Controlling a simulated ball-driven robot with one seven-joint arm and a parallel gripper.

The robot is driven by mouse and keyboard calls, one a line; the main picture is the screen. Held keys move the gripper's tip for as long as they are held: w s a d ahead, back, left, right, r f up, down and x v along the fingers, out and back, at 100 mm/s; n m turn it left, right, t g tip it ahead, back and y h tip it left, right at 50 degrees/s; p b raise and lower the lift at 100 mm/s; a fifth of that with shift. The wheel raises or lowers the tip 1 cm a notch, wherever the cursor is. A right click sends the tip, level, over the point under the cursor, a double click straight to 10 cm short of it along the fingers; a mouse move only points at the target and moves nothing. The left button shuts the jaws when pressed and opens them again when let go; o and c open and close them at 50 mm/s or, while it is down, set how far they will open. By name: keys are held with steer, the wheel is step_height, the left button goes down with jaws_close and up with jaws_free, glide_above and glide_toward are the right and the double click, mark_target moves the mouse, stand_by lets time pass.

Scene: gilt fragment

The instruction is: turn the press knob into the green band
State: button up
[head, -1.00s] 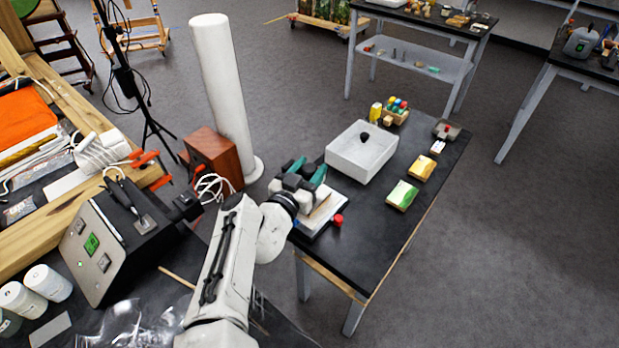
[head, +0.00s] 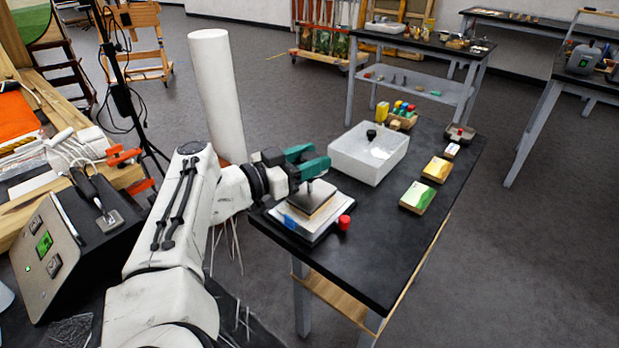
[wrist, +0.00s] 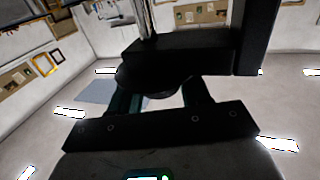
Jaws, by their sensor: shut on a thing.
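A small press stands at the near left end of the black table, with a pale base (head: 290,222), a tan block (head: 308,198) and a red end piece (head: 344,222) on its right. The fingers hide the knob in the head view. I cannot make out the green band or a pointer.
A white bin (head: 370,155) stands close behind the press. Painted blocks (head: 418,198) lie to its right, with free table between. A white column (head: 218,95) rises behind my arm. A dark control box (head: 75,250) with a green display stands at the left.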

steer(key=m+g+b, duration=0.1)
steer(key=b, duration=0.2)
steer(key=shift+f+h, duration=0.3)
steer(key=shift+h, duration=0.1)
steer(key=shift+r+m+g+h+b, duration=0.35)
steer(key=shift+g+b, duration=0.25)
steer(key=shift+b, duration=0.8)
steer(key=o, duration=0.9)
steer(key=shift+d, duration=0.1)
steer(key=shift+o, duration=0.2)
